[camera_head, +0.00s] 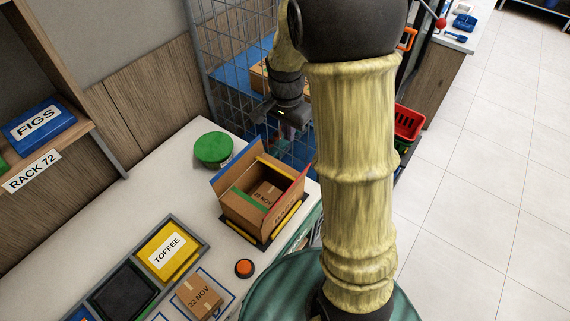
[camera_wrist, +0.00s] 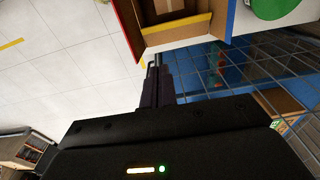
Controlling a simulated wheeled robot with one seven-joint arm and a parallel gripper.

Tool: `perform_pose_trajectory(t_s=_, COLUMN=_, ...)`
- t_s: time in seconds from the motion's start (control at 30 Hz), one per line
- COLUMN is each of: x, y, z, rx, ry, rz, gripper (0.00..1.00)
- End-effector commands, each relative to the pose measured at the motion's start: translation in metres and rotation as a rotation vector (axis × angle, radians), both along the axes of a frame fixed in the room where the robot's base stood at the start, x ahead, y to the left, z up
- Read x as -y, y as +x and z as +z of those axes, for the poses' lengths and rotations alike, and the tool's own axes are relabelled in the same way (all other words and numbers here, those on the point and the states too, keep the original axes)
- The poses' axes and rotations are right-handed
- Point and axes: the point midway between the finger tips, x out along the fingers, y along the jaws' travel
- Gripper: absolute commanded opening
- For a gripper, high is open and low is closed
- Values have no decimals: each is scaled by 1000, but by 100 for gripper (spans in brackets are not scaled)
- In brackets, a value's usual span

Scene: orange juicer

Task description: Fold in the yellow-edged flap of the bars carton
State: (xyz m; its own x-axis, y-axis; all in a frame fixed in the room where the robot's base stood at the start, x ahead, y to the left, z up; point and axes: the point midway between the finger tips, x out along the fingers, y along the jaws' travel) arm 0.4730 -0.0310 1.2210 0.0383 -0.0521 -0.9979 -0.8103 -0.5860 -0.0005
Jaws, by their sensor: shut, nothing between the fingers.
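The open bars carton (camera_head: 262,218) stands on the bench, with a small box marked 22 NOV inside. Its yellow-edged flap (camera_head: 275,168) is on the far side, towards my gripper; its exact tilt is hard to tell. The blue-edged flap (camera_head: 228,170) and the red-edged flap (camera_head: 297,189) stand outward at left and right. A green-edged strip (camera_head: 249,199) shows at the near side of the opening. My gripper (camera_head: 287,125) is shut and empty beyond the carton's far side. In the wrist view its fingers (camera_wrist: 154,64) point towards the carton (camera_wrist: 185,33), apart from it.
A round green lid or tin (camera_head: 213,149) stands left of the carton. A wire mesh panel (camera_head: 232,75) rises behind. An orange button (camera_head: 244,268), a TOFFEE box (camera_head: 168,248) and another 22 NOV box (camera_head: 199,297) lie nearer. Bare bench shows at left.

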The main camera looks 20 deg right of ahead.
Motion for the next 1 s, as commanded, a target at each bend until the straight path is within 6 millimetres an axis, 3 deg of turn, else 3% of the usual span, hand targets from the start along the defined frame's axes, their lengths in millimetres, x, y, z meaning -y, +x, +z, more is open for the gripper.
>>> perform_pose_trajectory(t_s=0.17, x=1, y=0, z=-11, rx=-4, ry=0, rz=1, gripper=0)
perform_pose_trajectory(t_s=0.8, x=5, y=2, z=-99, rx=-6, ry=1, rz=1, gripper=0)
perform_pose_trajectory(t_s=1.0, x=-6, y=-6, z=-120, rx=-6, ry=1, rz=5, gripper=0)
